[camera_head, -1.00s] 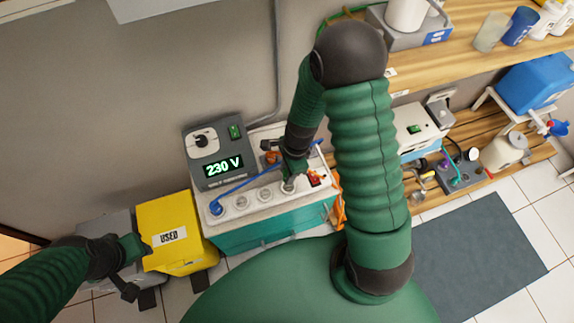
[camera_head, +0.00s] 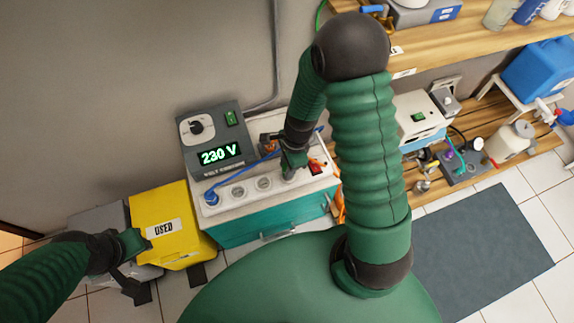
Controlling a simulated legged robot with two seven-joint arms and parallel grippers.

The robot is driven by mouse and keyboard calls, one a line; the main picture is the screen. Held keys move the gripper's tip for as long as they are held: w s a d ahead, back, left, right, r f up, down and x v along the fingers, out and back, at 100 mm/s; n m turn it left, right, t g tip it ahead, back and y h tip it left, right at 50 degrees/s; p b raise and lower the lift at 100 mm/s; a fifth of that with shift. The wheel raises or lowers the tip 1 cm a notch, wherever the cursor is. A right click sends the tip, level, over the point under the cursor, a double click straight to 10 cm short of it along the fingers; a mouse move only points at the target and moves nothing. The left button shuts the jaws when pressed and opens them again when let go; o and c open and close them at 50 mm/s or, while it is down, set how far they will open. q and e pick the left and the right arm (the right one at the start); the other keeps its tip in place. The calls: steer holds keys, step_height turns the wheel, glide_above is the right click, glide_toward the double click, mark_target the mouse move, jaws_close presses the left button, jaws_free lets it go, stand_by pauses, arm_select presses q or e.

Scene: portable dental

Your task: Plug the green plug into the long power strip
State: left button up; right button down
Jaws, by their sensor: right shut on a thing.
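The long white power strip (camera_head: 224,192) lies on top of the teal cabinet, with a row of round sockets and a red switch at its right end. A blue plug (camera_head: 211,197) sits in its leftmost socket. My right gripper (camera_head: 289,172) is shut over the socket nearest the red switch, pointing down. The green plug is hidden by the gripper's fingers, so I cannot tell how deep it sits. My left gripper (camera_head: 134,266) is open and empty beside the yellow box at the lower left.
A grey voltage unit (camera_head: 213,150) reading 230 V stands behind the strip. A blue cable crosses above the sockets. The yellow box (camera_head: 168,224) marked USED stands left of the teal cabinet (camera_head: 260,222). Wooden shelves (camera_head: 432,58) with containers lie to the right.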

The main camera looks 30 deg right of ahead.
steer(key=shift+f+b, duration=0.6)
steer(key=shift+f, duration=0.25)
stand_by(0.5)
steer(key=c, duration=1)
jaws_free()
steer(key=shift+o, duration=0.2)
step_height(320, 180, up, 17)
steer(key=d+p, duration=0.3)
steer(key=p, duration=0.4)
steer(key=s+a+r+n+t+h, duration=0.15)
steer(key=a+n, duration=0.25)
steer(key=n, duration=0.6)
steer(key=s+a+r+n+t, duration=0.1)
steer(key=s+a+r+n, duration=0.25)
steer(key=n, duration=0.75)
step_height(320, 180, up, 16)
steer(key=p, duration=1.7)
steer(key=shift+w, duration=0.3)
